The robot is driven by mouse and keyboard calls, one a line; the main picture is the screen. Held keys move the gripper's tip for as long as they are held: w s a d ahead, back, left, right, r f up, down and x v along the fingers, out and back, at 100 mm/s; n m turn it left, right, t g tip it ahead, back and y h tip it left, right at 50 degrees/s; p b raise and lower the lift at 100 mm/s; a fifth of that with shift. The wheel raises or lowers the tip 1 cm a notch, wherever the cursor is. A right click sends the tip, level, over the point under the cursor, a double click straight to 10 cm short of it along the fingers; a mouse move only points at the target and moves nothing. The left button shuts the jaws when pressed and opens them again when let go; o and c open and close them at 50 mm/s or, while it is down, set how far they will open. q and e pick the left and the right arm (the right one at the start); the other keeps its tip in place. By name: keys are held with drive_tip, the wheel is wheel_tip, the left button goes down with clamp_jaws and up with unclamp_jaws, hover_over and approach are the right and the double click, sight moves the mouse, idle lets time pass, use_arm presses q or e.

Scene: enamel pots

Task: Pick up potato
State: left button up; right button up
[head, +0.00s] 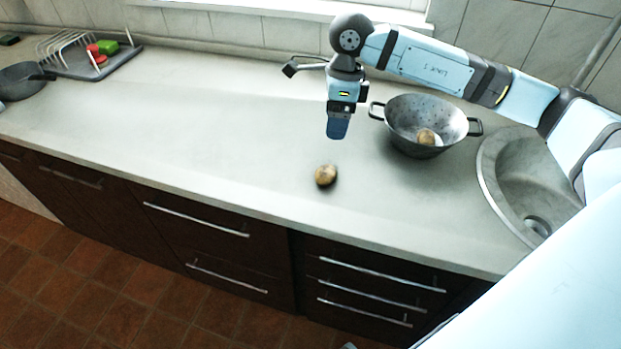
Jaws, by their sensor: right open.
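A brown potato (326,175) lies on the grey countertop near its front edge. A second potato (426,136) lies inside a grey two-handled colander (398,112) to the right. My right gripper (338,128) hangs over the counter, pointing down, above and behind the loose potato in the picture. It is open and apart from the potato, with nothing seen in it. Its fingers overlap from this side, so the gap between them is hidden. My left gripper is not in view.
A round sink (495,185) is set into the counter at the right. A dish rack (68,50) with red and green items and a dark pan (20,82) stand at the far left. The counter between the rack and the potato is clear.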

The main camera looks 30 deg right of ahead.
sight(327, 169)
drive_tip(key=f, duration=0.4)
drive_tip(key=a+f, duration=0.1)
drive_tip(key=f, duration=0.4)
drive_tip(key=s+a+f, duration=0.1)
drive_tip(key=f, duration=0.3)
drive_tip(key=shift+a+f, duration=0.15)
drive_tip(key=shift+f, duration=0.05)
drive_tip(key=c, duration=0.7)
